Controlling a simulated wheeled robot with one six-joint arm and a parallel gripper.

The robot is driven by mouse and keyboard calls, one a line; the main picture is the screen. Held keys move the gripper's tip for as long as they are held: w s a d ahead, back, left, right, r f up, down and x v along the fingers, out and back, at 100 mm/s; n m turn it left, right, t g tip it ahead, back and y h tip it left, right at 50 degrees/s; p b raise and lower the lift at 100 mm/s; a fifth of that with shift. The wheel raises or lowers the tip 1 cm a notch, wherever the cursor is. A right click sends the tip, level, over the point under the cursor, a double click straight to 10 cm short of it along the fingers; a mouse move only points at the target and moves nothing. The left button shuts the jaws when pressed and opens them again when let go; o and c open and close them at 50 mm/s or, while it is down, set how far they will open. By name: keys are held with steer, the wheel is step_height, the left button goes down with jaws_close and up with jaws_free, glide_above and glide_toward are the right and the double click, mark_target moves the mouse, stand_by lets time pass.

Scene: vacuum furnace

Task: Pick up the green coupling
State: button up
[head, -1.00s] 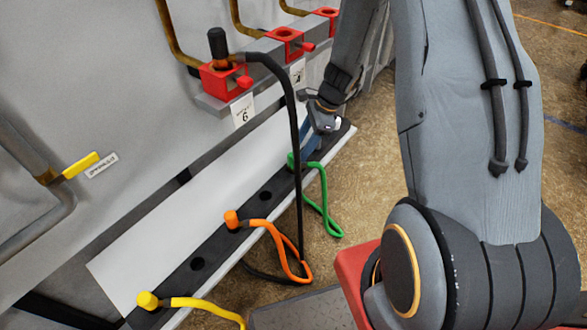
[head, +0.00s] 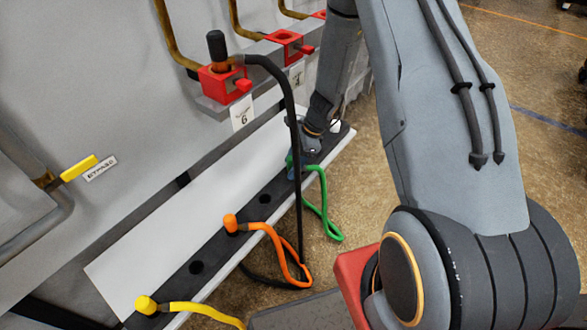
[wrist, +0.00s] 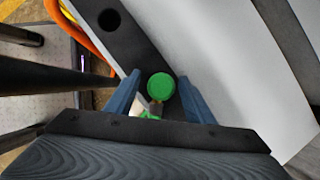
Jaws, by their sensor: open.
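The green coupling (wrist: 161,87) stands in the black strip of the ledge, seen from above in the wrist view. Its round green top lies between the two blue fingers of my gripper (wrist: 160,92), which are open with a gap on either side of it. In the head view the coupling (head: 290,160) is mostly hidden behind my gripper (head: 296,166) and the black hose. Its green hose (head: 323,205) loops down off the ledge's front edge.
An orange coupling (head: 231,223) and a yellow coupling (head: 146,304) stand along the same black strip (head: 180,285), with empty holes between. A black hose (head: 292,130) hangs from a red socket (head: 222,83) close beside my gripper. More red sockets line the wall.

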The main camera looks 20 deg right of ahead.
jaws_close()
